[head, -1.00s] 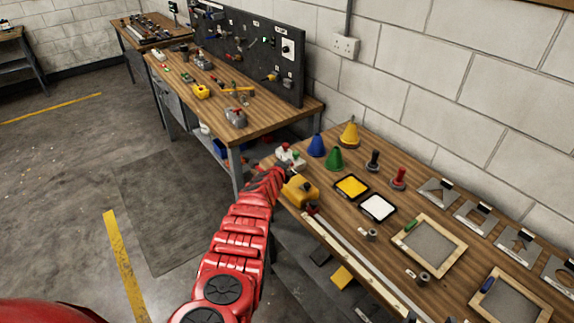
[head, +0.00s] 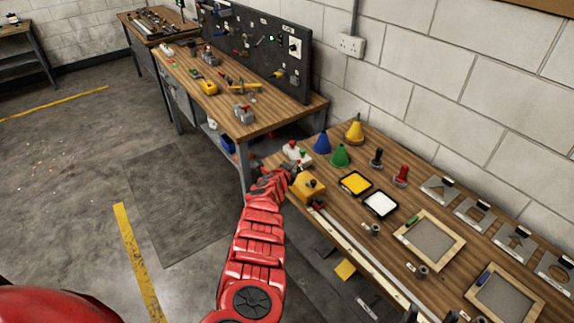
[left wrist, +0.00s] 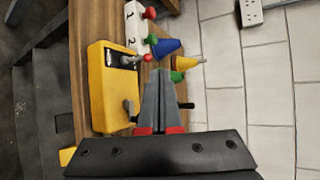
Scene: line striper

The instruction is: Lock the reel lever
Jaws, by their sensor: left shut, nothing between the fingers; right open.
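The yellow reel box (head: 311,188) sits at the near left corner of the right-hand workbench. It also shows in the left wrist view (left wrist: 105,98), left of my fingers. My left gripper (head: 288,170) is just beside the box's far left side in the head view. In the left wrist view its grey fingers (left wrist: 162,80) are shut and empty, apart from the lever by a small gap. Contact with the box cannot be judged.
A white box (head: 296,153) with coloured knobs stands just behind the reel box. Blue (head: 322,143), green (head: 340,156) and yellow (head: 355,132) cones stand nearby. A long pale strip (head: 360,252) runs along the bench's front edge. Open floor lies to the left.

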